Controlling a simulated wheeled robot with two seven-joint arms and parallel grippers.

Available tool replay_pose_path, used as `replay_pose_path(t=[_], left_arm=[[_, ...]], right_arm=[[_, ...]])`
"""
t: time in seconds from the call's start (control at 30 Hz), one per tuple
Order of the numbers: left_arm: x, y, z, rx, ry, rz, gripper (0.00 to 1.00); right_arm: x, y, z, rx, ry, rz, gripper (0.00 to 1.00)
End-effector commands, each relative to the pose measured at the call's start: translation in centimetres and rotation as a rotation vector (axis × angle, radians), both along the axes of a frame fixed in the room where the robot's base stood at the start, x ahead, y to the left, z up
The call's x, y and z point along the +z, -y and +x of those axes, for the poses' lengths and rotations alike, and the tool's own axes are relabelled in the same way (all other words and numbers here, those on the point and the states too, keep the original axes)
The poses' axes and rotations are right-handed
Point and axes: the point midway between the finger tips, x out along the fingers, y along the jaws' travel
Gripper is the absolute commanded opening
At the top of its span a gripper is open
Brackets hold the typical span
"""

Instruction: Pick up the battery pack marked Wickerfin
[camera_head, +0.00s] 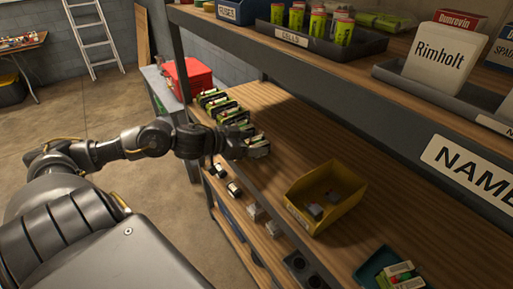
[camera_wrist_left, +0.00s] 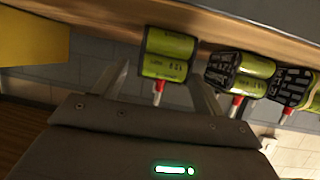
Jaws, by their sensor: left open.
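Several green battery packs (camera_head: 222,106) stand in a row on the wooden shelf in the head view. My left gripper (camera_head: 246,140) is at the near end of that row, partly covering the packs there. In the left wrist view one green pack (camera_wrist_left: 168,54) with a red-and-white lead lies ahead of and between the spread fingers of the left gripper (camera_wrist_left: 165,82). The fingers are open and hold nothing. Two more packs (camera_wrist_left: 240,72) (camera_wrist_left: 294,88) sit to its right there. The printing is too small to read, so I cannot tell which is Wickerfin. My right gripper is not in view.
A yellow bin (camera_head: 326,197) with small grey pieces stands right of the gripper. A red box (camera_head: 187,78) is beyond the row. An upper shelf (camera_head: 330,85) overhangs, carrying trays and a Rimholt card (camera_head: 436,58).

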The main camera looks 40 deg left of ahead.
Motion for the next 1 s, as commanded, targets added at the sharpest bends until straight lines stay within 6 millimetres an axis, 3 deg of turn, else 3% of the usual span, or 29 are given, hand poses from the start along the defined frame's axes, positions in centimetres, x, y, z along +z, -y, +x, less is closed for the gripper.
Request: replay_pose_path(t=[0.2, 0.57, 1.0], left_arm=[[-0.6, 0.5, 1.5, 0.002, 0.002, -0.002, 0.71], [-0.8, 0.7, 1.8, 0.001, -0.001, 0.001, 0.71], [-0.8, 0.7, 1.8, 0.001, -0.001, 0.001, 0.13]], right_arm=[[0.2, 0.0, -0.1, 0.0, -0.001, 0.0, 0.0], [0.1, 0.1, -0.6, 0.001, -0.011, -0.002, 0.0], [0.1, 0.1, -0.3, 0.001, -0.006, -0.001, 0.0]])
